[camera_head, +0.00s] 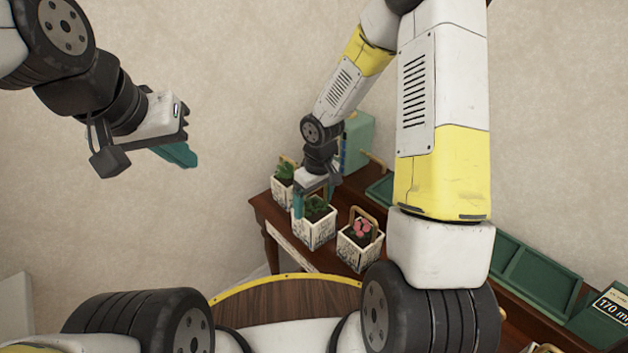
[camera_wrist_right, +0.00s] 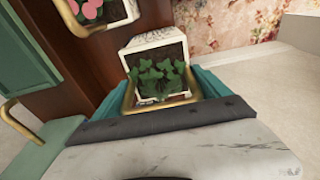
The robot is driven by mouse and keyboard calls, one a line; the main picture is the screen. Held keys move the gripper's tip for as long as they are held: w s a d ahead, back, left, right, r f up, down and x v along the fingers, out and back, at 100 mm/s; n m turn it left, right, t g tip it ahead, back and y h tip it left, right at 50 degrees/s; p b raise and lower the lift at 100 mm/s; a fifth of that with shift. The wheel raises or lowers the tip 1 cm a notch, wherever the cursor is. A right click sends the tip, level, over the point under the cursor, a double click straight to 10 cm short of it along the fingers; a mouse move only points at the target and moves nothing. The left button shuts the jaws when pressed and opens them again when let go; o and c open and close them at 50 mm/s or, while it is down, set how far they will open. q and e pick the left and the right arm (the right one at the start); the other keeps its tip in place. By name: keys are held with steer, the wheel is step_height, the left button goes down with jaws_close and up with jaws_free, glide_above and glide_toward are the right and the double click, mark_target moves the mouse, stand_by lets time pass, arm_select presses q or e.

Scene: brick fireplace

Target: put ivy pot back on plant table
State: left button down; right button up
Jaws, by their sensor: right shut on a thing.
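The ivy pot (camera_head: 315,236) is a white patterned square planter with green leaves and a brass handle, at the front edge of the dark wooden plant table (camera_head: 263,207). My right gripper (camera_head: 314,198) is above it, its teal fingers shut on the pot. In the right wrist view the ivy pot (camera_wrist_right: 155,42) sits upright between the fingers, its handle close to them; I cannot tell whether its base touches the table. My left gripper (camera_head: 178,154) hangs empty in the air at the left, away from the table; its finger gap is not clear.
A pot with pink flowers (camera_head: 360,250) stands just right of the ivy pot. Another green plant pot (camera_head: 284,192) stands behind to the left. A green box (camera_head: 357,140) and green trays (camera_head: 528,273) lie further along. A round wooden surface (camera_head: 290,299) is in front.

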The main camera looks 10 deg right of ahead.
steer(key=w+d+f, duration=0.3)
steer(key=w+f, duration=0.1)
steer(key=w, duration=0.3)
steer(key=shift+w, duration=0.2)
steer(key=shift+d+f, duration=0.1)
steer(key=shift+f, duration=0.15)
steer(key=o, duration=1.9)
steer(key=shift+r, duration=0.1)
steer(key=s+d+r+m+t, duration=0.1)
steer(key=s+r, duration=0.3)
steer(key=r, duration=0.5)
steer(key=s+d+r+m+t, duration=0.1)
steer(key=s+r, duration=0.3)
steer(key=r, duration=0.6)
steer(key=s+d+r+m, duration=0.1)
steer(key=s+r, duration=0.3)
steer(key=r, duration=0.5)
steer(key=s+r+m+t, duration=0.1)
steer(key=s+r, duration=0.1)
steer(key=s, duration=0.2)
steer(key=s+r+m+t+y, duration=0.1)
steer(key=s+r, duration=0.1)
steer(key=s, duration=0.3)
steer(key=s+r+m+t, duration=0.1)
steer(key=s+r, duration=0.1)
steer(key=s, duration=0.3)
steer(key=shift+s+a, duration=0.2)
steer(key=shift+a, duration=0.05)
